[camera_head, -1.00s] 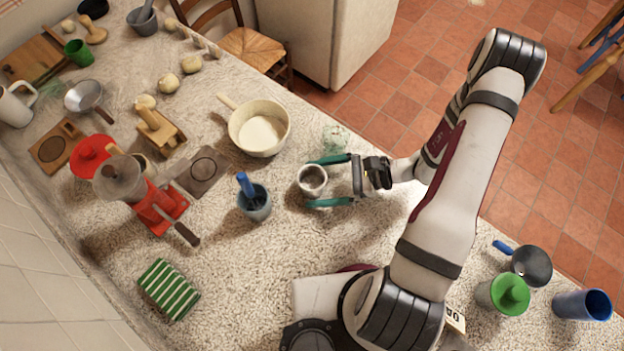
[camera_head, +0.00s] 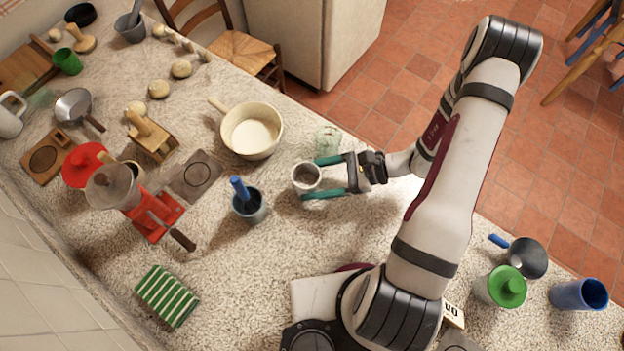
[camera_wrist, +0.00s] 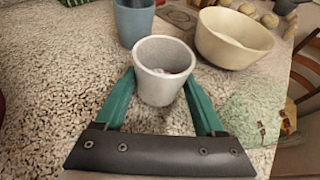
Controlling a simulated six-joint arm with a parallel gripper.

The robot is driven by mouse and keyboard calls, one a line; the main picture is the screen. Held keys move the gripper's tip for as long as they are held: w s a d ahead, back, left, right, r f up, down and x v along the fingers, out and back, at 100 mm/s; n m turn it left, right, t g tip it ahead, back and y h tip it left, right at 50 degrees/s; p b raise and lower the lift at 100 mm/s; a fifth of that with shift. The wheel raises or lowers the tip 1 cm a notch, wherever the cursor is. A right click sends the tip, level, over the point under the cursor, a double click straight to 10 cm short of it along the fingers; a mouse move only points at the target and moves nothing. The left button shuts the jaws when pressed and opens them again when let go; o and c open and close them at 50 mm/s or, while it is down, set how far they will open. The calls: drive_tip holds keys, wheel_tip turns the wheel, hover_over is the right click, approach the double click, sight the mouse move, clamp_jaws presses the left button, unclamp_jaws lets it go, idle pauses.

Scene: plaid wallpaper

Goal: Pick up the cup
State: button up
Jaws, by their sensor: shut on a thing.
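A small grey-white cup (camera_head: 306,179) stands upright on the speckled counter near the middle of the head view. In the wrist view the cup (camera_wrist: 163,72) sits between the two green fingers, with its open top facing up. My gripper (camera_head: 322,178) reaches it from the right, and its fingers are shut on the cup's two sides. It also shows in the wrist view (camera_wrist: 162,92). The cup's underside is hidden, so I cannot tell whether it touches the counter.
A blue-grey pot with a blue handle (camera_head: 250,207) stands left of the cup. A cream pan (camera_head: 232,125) and a clear glass (camera_head: 327,141) are behind it. Counter in front of the cup is clear.

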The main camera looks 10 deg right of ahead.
drive_tip(key=r, duration=0.3)
drive_tip(key=shift+s+d, duration=0.1)
drive_tip(key=shift+d, duration=0.25)
drive_tip(key=s+d+r, duration=0.4)
drive_tip(key=d+r, duration=0.2)
drive_tip(key=d, duration=0.4)
wheel_tip(320, 180, up, 4)
hover_over(310, 178)
drive_tip(key=a+r, duration=0.2)
drive_tip(key=a, duration=0.4)
drive_tip(key=a+r, duration=0.2)
drive_tip(key=a, duration=0.4)
drive_tip(key=shift+s+a+r, duration=0.2)
drive_tip(key=shift+a+r, duration=0.05)
drive_tip(key=shift+a, duration=0.1)
drive_tip(key=shift+w+f, duration=0.1)
drive_tip(key=shift+w, duration=0.05)
